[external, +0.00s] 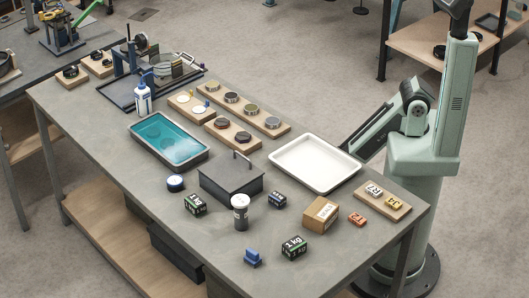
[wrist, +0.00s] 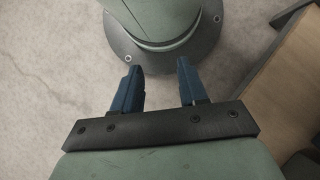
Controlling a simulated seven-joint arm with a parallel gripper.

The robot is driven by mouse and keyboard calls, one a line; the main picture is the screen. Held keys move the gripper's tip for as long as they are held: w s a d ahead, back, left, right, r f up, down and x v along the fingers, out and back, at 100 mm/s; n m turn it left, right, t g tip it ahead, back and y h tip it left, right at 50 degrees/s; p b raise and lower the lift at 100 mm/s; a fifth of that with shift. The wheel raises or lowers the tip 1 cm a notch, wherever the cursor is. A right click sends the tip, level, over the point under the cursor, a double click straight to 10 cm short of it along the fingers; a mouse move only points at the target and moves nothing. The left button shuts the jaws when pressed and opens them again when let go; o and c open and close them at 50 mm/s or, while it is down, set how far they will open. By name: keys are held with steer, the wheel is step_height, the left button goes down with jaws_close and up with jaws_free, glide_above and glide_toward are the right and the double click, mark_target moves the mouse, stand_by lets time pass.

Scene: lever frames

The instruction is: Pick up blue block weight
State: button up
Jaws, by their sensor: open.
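A small blue block (external: 252,257) with a raised top stands near the front edge of the grey table. A dark block with a blue-toned label (external: 277,199) sits farther back, right of the black lidded box; its print is too small to read. I cannot tell for certain which of these is the blue block weight. My gripper (wrist: 157,72) shows in the wrist view with two blue fingers apart and nothing between them. It points down at the floor and my own base, away from the tabletop items. I cannot make it out in the external view.
A white tray (external: 314,164) and a teal tray (external: 168,140) lie behind. The front left tabletop is clear.

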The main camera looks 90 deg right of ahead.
steer(key=o, duration=0.8)
